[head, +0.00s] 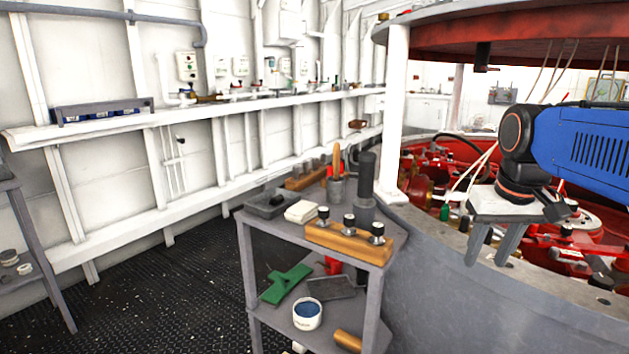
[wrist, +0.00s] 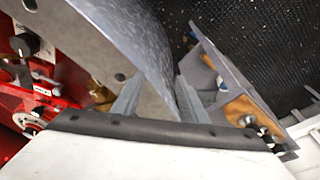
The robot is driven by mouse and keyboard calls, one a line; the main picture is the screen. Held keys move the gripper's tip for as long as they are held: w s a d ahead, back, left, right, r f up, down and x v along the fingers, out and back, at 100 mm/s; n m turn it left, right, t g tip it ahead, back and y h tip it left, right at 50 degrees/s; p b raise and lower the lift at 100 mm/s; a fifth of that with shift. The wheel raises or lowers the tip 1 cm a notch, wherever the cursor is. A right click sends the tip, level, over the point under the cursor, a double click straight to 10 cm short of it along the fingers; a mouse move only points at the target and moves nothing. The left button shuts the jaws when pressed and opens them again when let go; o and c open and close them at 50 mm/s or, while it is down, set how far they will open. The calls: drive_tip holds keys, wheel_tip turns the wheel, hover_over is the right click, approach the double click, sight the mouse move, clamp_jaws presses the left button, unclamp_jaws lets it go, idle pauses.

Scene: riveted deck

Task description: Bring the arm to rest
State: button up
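My arm, with a blue link, reaches in from the right of the head view. My gripper (head: 490,248) points down over the grey rim of the round red pit, to the right of the small cart. Its two fingers stand apart with nothing visible between them. In the wrist view the fingers of my gripper (wrist: 155,95) are also spread, with the rim's grey metal behind them. No object is held.
A grey cart (head: 245,217) carries a wooden block (head: 340,243) with several knobs, a dark cylinder (head: 367,175) and a tool cup (head: 335,190). The grey rim (head: 460,300) curves beside it. A white post (head: 397,110) rises behind. Dark floor (head: 150,290) at left is open.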

drive_tip(key=s+a+f+t, duration=0.1)
drive_tip(key=s+a+f, duration=0.1)
drive_tip(key=s+f, duration=0.4)
drive_tip(key=s+a+f+t, duration=0.1)
drive_tip(key=s+a+f, duration=0.1)
drive_tip(key=s+f, duration=0.5)
drive_tip(key=shift+a+f+n, duration=0.3)
drive_tip(key=shift+f+n, duration=0.1)
drive_tip(key=shift+f, duration=0.1)
drive_tip(key=shift+s, duration=0.1)
